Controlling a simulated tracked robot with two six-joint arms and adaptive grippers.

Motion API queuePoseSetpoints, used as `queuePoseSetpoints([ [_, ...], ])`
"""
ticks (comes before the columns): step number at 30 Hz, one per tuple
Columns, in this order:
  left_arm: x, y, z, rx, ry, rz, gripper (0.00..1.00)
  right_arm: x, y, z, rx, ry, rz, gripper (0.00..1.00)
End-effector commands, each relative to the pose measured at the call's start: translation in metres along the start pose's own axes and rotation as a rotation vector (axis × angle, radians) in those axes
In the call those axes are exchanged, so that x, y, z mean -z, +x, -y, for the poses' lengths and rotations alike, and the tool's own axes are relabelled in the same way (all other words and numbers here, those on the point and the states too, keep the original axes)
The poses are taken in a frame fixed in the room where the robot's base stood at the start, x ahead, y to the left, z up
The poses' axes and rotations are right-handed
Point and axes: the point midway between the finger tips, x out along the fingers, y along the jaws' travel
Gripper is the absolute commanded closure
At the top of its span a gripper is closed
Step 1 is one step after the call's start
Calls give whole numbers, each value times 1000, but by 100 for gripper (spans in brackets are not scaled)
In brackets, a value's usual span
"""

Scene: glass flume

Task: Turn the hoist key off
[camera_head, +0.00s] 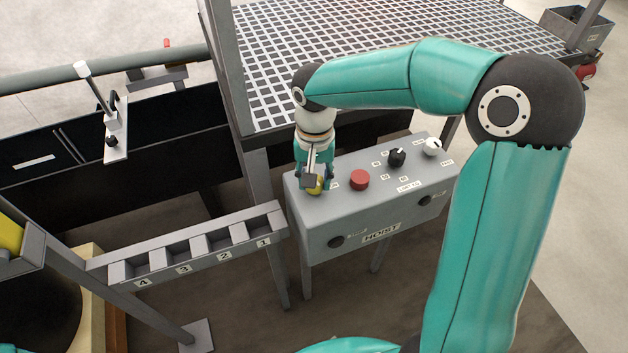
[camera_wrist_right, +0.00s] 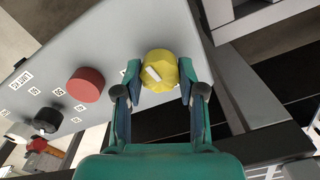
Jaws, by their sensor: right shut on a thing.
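The grey hoist box (camera_head: 320,219) stands on legs, with "HOIST" lettered on its front. On its sloping top, at the left end, is a round yellow knob (camera_head: 316,188). My right gripper (camera_head: 315,182) reaches down from above and is shut on this knob. In the right wrist view the yellow knob (camera_wrist_right: 159,66) sits between the two fingers (camera_wrist_right: 160,88), and a white mark on it lies slanted. I cannot read the label by the knob. My left gripper is not in view.
A red button (camera_head: 359,180), a black knob (camera_head: 397,157) and a white knob (camera_head: 432,147) stand along the box's top, right of the yellow one. A numbered slotted rack (camera_head: 190,262) is at the left. A grating platform (camera_head: 350,30) and its post (camera_head: 226,70) rise behind.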

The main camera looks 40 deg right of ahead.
Motion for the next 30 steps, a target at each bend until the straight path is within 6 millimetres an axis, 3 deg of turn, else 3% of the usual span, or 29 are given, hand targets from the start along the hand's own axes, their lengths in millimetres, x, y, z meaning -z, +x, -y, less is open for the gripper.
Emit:
queuePoseSetpoints([
  [9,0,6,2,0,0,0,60,2,-1,1,5,139,-7,95],
  [25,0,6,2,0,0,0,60,2,-2,1,6,168,-6,95],
  [26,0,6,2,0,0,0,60,2,-2,1,6,168,-6,59],
  [30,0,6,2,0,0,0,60,1,-2,1,5,167,-4,36],
])
